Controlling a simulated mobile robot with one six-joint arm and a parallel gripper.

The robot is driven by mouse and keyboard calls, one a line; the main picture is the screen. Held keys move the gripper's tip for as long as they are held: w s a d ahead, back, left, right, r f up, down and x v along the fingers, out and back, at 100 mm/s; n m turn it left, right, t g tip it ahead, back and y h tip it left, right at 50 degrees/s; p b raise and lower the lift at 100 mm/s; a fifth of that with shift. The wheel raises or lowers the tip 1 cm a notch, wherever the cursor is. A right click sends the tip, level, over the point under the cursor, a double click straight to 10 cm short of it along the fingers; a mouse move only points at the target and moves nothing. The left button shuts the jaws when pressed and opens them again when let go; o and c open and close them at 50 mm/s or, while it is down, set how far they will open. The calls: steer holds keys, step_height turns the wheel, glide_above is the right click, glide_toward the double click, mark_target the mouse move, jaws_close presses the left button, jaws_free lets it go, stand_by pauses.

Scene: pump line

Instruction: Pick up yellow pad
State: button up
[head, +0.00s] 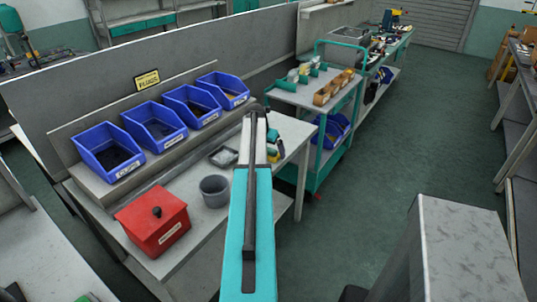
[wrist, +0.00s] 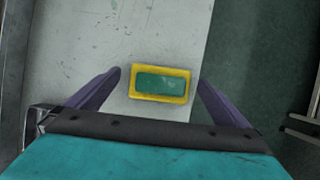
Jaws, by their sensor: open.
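The yellow pad (wrist: 160,97) is a small rectangle with a yellow border and a green middle. In the wrist view it lies flat on the light grey bench top (wrist: 150,30), near the bench's right edge. My gripper (wrist: 160,77) is open, with one purple finger to the left of the pad and one to the right, and clear gaps on both sides. I cannot tell how high the fingers are above the bench. In the head view a bit of the pad (head: 273,156) shows beside my arm, which hides part of the bench.
Several blue bins (head: 157,124) stand along the back of the bench. A red box (head: 153,225), a grey cup (head: 214,190) and a small tray (head: 223,157) are on the bench to the left. A green-framed cart (head: 318,92) stands beyond. Open floor (head: 395,150) lies to the right.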

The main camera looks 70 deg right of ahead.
steer(key=shift+d+f, duration=0.1)
steer(key=shift+f, duration=0.25)
stand_by(0.3)
steer(key=c, duration=1.2)
steer(key=shift+o, duration=0.2)
steer(key=shift+r, duration=0.1)
steer(key=shift+r+b, duration=0.75)
steer(key=shift+r, duration=0.95)
steer(key=s+a+r+b, duration=0.1)
steer(key=s+a+b, duration=0.2)
steer(key=a, duration=1.2)
steer(key=s, duration=0.2)
steer(key=shift+s+r, duration=0.2)
steer(key=shift+s, duration=0.1)
